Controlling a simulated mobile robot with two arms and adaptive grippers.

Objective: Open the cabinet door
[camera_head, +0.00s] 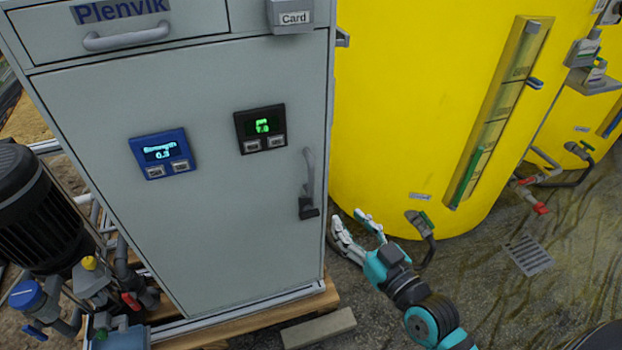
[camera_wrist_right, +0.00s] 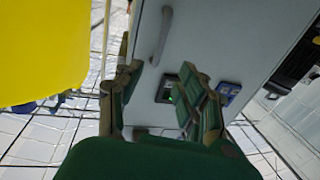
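The grey cabinet door (camera_head: 215,215) appears shut in the head view. Its vertical bar handle (camera_head: 309,175) is on the right side of the door, with a dark block at its lower end. My right gripper (camera_head: 348,216) is open and empty, to the right of and slightly below the handle, apart from it. In the right wrist view its two fingers (camera_wrist_right: 155,95) are spread, with the handle (camera_wrist_right: 164,36) beyond them and the door (camera_wrist_right: 215,40) behind. My left gripper is not in view.
A drawer with a grey handle (camera_head: 126,37) is above the door. Two displays, blue (camera_head: 161,153) and black (camera_head: 260,128), are on the door. A large yellow tank (camera_head: 410,100) stands close on the right. A pump motor (camera_head: 40,210) and pipes are at left. Open floor lies lower right.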

